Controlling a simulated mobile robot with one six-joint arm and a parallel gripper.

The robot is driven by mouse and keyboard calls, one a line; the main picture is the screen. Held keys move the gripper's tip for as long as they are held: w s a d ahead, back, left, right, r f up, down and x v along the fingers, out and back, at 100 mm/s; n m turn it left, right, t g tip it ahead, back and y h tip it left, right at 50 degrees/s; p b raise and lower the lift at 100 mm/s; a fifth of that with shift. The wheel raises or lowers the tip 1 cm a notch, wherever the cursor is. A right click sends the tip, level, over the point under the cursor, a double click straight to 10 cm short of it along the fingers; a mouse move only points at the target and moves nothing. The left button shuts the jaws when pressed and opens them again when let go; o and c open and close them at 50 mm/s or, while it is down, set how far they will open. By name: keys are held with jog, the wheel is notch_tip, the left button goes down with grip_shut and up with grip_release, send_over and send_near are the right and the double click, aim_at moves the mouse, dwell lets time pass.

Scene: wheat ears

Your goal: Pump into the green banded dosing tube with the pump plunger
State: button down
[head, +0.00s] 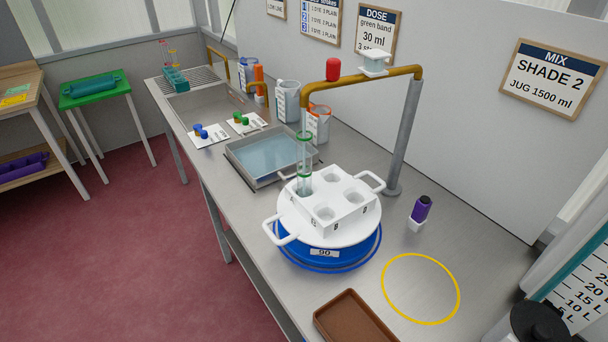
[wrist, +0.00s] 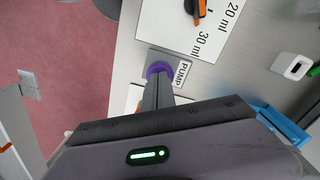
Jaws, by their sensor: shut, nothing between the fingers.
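The green banded dosing tube (head: 304,165) is clear and stands upright in a hole of a white holder block (head: 345,212), under the spout of a brass pipe (head: 350,80). Its liquid level is too small to tell. The pump plunger (wrist: 154,69) is a purple round knob on a grey plate beside a PUMP label (wrist: 182,73) in the wrist view. My gripper (wrist: 160,80) is shut and empty, its fingertips over the knob and hiding part of it. I cannot tell whether they touch. The gripper is not in the head view.
A white panel (wrist: 180,35) marked 20 ml and 30 ml carries an orange and black pointer (wrist: 198,10). The block sits on a blue round container (head: 325,258). A purple item (head: 421,208), a yellow ring (head: 420,288) and a brown tray (head: 352,318) are on the bench nearby.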

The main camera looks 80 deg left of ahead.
jog(key=shift+f+b, duration=0.8)
jog(key=shift+f, duration=0.2)
jog(key=shift+r, duration=0.1)
notch_tip(320, 180, up, 6)
jog(key=p, duration=0.4)
jog(key=shift+p, duration=0.4)
jog(key=shift+f, duration=0.25)
jog(key=shift+f, duration=0.15)
jog(key=shift+f+b, duration=2.6)
jog(key=shift+r+p, duration=2.25)
jog(key=shift+r, duration=0.5)
